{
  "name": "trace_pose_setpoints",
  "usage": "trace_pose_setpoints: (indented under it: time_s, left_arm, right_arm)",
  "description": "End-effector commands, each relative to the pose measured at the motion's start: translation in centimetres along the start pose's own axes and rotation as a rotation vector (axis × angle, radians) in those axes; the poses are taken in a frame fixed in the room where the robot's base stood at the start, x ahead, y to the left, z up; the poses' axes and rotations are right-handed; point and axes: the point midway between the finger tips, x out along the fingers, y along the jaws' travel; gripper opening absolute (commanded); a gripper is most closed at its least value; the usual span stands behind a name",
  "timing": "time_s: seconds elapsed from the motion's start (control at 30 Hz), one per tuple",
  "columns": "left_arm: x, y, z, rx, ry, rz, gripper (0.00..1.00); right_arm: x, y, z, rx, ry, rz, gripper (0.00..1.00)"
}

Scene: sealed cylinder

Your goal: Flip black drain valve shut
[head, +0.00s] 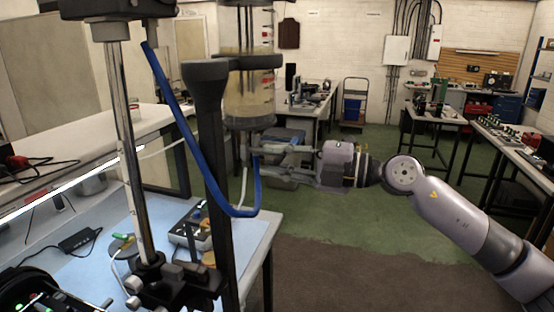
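A clear sealed cylinder (249,92) with cloudy tan liquid hangs upright in a dark clamp at upper centre. A blue tube (185,135) loops down from the upper left and rises again below the cylinder. My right gripper (255,152) reaches in from the right, with its fingers just under the cylinder's base, by the upright end of the blue tube. I cannot tell whether its fingers are open or touch anything. The black drain valve cannot be made out; the fingers and the dark fittings there may hide it. My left gripper is not in view.
A dark upright post (207,120) and a metal rod (124,130) stand in front on the left. A bench with a light blue mat (90,275) carries a small device (190,232).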

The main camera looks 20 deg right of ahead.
Motion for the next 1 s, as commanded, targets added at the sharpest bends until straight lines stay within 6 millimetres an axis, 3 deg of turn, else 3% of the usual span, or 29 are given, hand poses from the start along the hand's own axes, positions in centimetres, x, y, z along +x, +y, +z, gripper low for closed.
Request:
trace_pose_setpoints:
  time_s: [0.13,0.47,0.57,1.0]
  left_arm:
    - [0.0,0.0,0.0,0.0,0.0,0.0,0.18]
    - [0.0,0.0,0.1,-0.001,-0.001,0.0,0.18]
    - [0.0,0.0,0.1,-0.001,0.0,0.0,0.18]
    - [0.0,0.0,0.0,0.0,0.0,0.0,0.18]
  right_arm:
    - [0.0,0.0,0.0,-0.001,0.0,0.0,0.33]
    - [-0.3,0.0,0.0,-0.001,-0.001,-0.001,0.33]
    - [-1.4,-0.1,0.1,0.0,-0.004,-0.002,0.33]
    - [-9.3,-0.2,0.0,0.0,-0.002,-0.007,0.33]
